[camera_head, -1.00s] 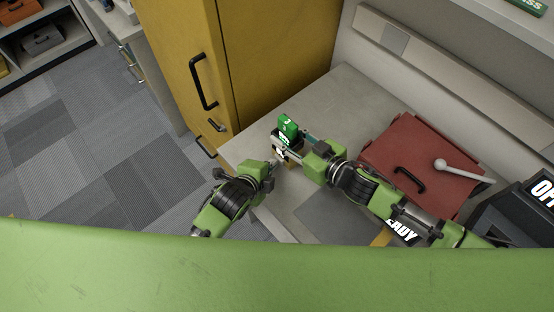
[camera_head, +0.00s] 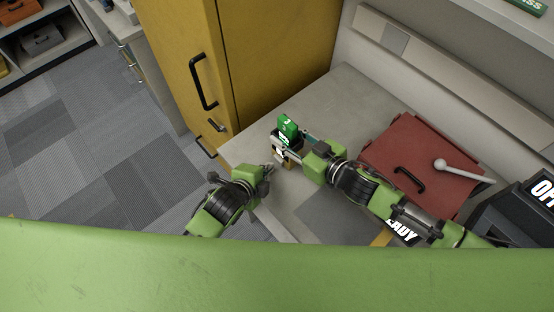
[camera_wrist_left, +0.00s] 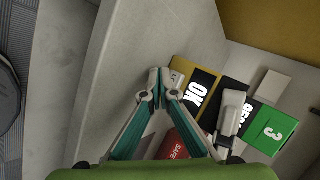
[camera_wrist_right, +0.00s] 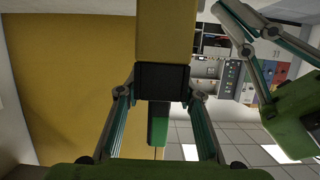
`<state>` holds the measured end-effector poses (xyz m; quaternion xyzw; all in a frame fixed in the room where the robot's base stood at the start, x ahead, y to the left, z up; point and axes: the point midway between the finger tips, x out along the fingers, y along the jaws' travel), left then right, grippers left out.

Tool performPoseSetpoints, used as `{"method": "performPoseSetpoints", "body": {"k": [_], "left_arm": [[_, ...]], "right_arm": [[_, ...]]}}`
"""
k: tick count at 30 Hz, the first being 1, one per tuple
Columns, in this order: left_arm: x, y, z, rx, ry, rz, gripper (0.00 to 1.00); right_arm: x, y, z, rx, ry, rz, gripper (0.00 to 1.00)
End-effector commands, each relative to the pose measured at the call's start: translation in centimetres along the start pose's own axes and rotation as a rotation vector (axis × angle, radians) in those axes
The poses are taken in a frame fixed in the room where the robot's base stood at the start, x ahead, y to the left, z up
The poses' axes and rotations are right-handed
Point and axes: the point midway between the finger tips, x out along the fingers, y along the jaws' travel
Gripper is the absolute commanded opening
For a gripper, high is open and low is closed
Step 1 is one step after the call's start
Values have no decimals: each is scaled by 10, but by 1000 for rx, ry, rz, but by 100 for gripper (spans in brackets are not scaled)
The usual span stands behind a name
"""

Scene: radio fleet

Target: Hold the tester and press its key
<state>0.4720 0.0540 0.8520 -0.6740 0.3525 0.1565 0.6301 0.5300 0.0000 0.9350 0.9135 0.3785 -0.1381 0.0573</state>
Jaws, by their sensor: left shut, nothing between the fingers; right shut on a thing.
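The tester (camera_head: 287,124) has a green end marked 3, a black middle and a yellow part reading OK. My right gripper (camera_head: 298,143) is shut on its black middle, which shows between the fingers in the right wrist view (camera_wrist_right: 162,80). In the left wrist view, the yellow OK part (camera_wrist_left: 198,92) is just right of my left fingertips (camera_wrist_left: 160,76), with a small pale piece (camera_wrist_left: 177,78) at its end. My left gripper (camera_head: 270,169) is shut and empty, lower left of the tester in the head view and apart from it. I cannot tell which piece is the key.
A grey worktop (camera_head: 345,95) lies beneath. A red box (camera_head: 425,150) with a black handle stands to the right, a dark machine (camera_head: 510,220) beyond it. A yellow cabinet (camera_head: 270,50) stands behind. Open carpet (camera_head: 90,150) lies to the left.

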Motion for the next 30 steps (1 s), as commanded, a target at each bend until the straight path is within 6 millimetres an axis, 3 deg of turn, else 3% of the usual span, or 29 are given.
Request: {"method": "performPoseSetpoints", "body": {"k": [8, 21, 30], "left_arm": [[-3, 2, 3, 0, -1, 1, 0], [-32, 24, 23, 0, -1, 1, 0], [-35, 25, 25, 0, 0, 0, 0]], "right_arm": [[0, 0, 0, 1, 0, -1, 8], [0, 0, 0, 0, 0, 0, 8], [0, 0, 0, 0, 0, 0, 8]]}}
